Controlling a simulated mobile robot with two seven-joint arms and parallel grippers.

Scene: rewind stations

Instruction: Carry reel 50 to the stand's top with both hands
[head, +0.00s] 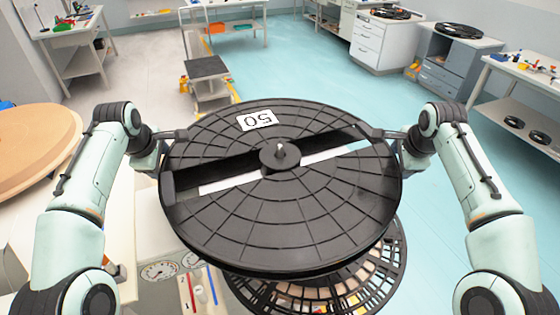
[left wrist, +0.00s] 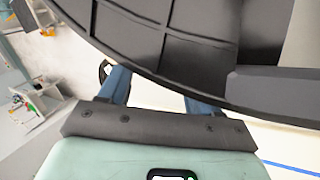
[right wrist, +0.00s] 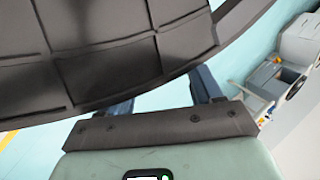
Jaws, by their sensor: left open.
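Reel 50 (head: 300,220) is a wide, flat black disc with a white "50" label, lying about level in front of me in the head view. A small metal pin tip shows at its hub. My left gripper (head: 164,146) is at its left rim and my right gripper (head: 395,143) at its right rim. In the left wrist view the reel (left wrist: 150,40) covers the tips of spread fingers. In the right wrist view the reel (right wrist: 110,50) does likewise, with the fingers similarly apart. I cannot tell what bears the reel, nor identify the stand.
A black lattice ring (head: 375,275) shows below the reel. A panel with gauges (head: 160,270) is at lower left, and a round wooden top (head: 40,150) at far left. A small cart (head: 208,70) stands ahead. Reels lie on cabinets (head: 455,60) at the back right. Blue floor is clear ahead.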

